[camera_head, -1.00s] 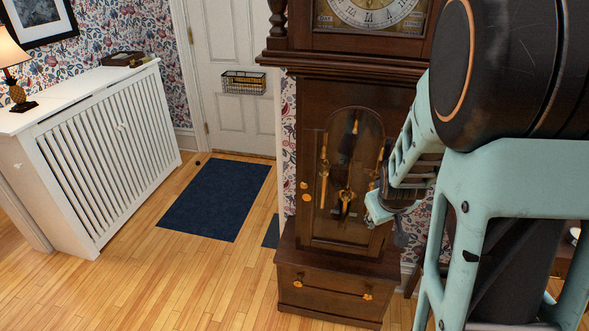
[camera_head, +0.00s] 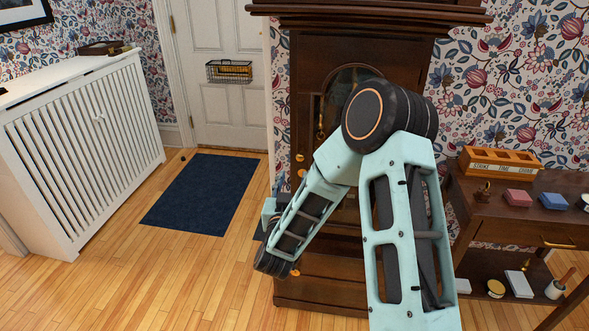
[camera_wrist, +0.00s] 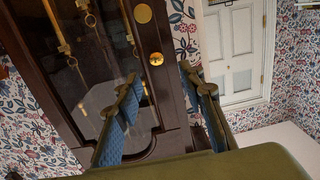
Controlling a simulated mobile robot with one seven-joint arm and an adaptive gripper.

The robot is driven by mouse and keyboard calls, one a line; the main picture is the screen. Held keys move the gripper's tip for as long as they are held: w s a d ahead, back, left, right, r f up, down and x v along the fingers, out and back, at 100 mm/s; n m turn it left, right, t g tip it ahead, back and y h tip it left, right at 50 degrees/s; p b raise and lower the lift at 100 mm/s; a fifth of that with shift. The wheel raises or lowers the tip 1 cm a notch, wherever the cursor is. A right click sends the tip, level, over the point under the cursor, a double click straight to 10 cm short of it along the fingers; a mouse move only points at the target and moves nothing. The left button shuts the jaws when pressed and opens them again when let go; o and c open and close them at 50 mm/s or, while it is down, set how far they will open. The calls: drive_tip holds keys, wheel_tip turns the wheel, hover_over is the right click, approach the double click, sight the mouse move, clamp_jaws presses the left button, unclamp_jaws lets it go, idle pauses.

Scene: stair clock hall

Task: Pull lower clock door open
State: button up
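The tall dark wood clock (camera_head: 355,45) stands against the wall. Its lower door (camera_head: 306,100) has a glass pane and appears closed; my arm hides most of it in the head view. In the wrist view the door (camera_wrist: 108,112) shows weights and chains behind the glass, with a round brass knob (camera_wrist: 155,58) and a brass disc (camera_wrist: 143,13) along its edge. My gripper (camera_wrist: 162,78) is open and empty. Its two blue-padded fingers point toward the knob, which appears between and beyond the tips, not gripped. In the head view my gripper (camera_head: 268,212) is left of the clock front, partly hidden.
A side table (camera_head: 520,228) with an orange box (camera_head: 500,161) and small items stands right of the clock. A white slatted radiator cover (camera_head: 88,150) stands at left. A dark blue mat (camera_head: 203,193) lies before the white door (camera_head: 222,110). The floor at front left is clear.

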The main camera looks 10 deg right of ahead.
sight(300, 158)
drive_tip(key=shift+m+h, duration=0.4)
drive_tip(key=shift+h, duration=0.1)
drive_tip(key=x, duration=1)
drive_tip(key=shift+w+d+r, duration=0.15)
drive_tip(key=shift+d, duration=0.05)
clamp_jaws()
